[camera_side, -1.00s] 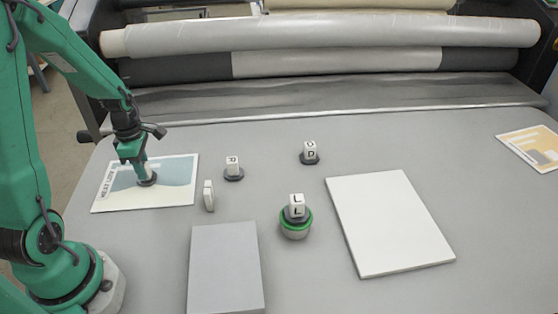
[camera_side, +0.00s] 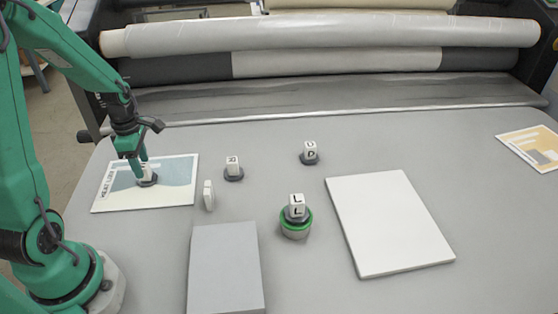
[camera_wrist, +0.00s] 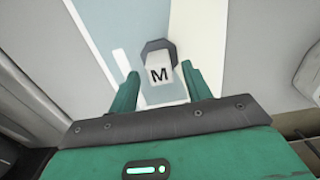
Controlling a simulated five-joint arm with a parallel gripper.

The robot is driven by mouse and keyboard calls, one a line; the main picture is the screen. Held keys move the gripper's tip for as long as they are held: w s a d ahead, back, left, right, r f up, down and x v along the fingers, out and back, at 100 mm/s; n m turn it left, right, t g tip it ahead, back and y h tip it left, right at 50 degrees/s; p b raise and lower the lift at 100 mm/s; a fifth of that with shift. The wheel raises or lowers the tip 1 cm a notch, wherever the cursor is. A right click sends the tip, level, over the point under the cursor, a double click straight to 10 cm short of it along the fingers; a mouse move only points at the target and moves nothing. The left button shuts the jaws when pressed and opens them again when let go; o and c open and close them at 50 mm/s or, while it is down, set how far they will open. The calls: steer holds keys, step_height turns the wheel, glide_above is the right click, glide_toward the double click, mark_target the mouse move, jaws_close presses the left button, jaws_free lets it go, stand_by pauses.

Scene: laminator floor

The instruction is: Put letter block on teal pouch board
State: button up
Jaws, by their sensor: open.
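The teal pouch board (camera_side: 178,172), white with a teal printed shape and lettering, lies flat at the left of the table. A white letter block on a dark base (camera_side: 147,179) stands upright on it; in the wrist view the block (camera_wrist: 160,73) shows an M. My gripper (camera_side: 143,162) is low over the board, right at this block. In the wrist view my gripper (camera_wrist: 157,82) is open, with one green finger on each side of the block and gaps between. The fingers partly hide the block in the side view.
A block on a dark base (camera_side: 233,168), a D block (camera_side: 310,152) and an L block on a green-ringed holder (camera_side: 296,207) stand mid-table. A small white piece (camera_side: 209,195) is near the board. A grey slab (camera_side: 224,265), white board (camera_side: 388,222) and orange card (camera_side: 533,148) lie around.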

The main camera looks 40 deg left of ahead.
step_height(320, 180, up, 10)
steer(key=shift+r, duration=0.15)
stand_by(0.4)
stand_by(0.5)
steer(key=s+d+r+m+t, duration=0.2)
steer(key=d+r+m, duration=0.3)
steer(key=d+m, duration=0.4)
steer(key=s+d+r+m+t, duration=0.3)
steer(key=d+m, duration=0.6)
steer(key=m, duration=0.9)
steer(key=shift+s+r+t, duration=0.3)
steer(key=shift+s+r, duration=0.3)
steer(key=shift+r, duration=0.25)
